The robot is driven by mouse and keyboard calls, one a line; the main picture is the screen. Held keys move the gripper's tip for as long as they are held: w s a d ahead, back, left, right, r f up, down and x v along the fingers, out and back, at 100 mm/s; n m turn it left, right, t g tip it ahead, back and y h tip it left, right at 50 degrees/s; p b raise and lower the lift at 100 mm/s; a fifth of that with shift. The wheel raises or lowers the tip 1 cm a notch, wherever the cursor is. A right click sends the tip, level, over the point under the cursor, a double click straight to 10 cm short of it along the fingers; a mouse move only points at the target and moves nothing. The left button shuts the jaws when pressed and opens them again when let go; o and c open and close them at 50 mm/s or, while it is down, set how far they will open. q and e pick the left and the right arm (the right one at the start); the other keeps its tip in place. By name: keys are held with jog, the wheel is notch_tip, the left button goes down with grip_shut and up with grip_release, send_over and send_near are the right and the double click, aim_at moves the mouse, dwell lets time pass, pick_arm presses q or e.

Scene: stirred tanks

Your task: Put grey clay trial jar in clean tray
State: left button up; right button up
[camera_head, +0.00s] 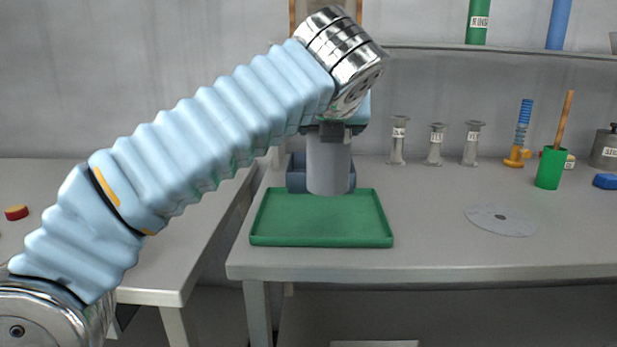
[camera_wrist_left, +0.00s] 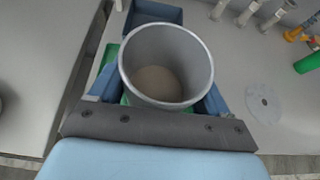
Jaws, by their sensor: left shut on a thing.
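The grey jar (camera_head: 328,166) hangs upright under my left gripper (camera_head: 331,130), above the back part of the green tray (camera_head: 321,240). My left gripper is shut on the jar. In the left wrist view the jar (camera_wrist_left: 166,64) is open at the top, with greyish-brown material at its bottom, and the gripper's blue fingers sit on both sides of it. The tray looks empty where it shows; the jar hides part of its back edge in the head view. My right gripper is in neither view.
A blue-grey bin (camera_head: 296,172) stands just behind the tray. A pale disc (camera_head: 500,219) lies on the table, and a green cup (camera_head: 550,168) stands farther right.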

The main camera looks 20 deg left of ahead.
aim_at(328, 165)
pick_arm(q)
jog(key=w+a+f+b, duration=0.3)
jog(key=w+a+f, duration=0.1)
jog(key=f, duration=0.6)
jog(key=shift+w+a, duration=0.2)
jog(key=shift+a, duration=0.6)
jog(key=shift+f, duration=0.15)
jog(key=o, duration=1.1)
jog(key=shift+o, duration=0.2)
jog(key=v, duration=1.2)
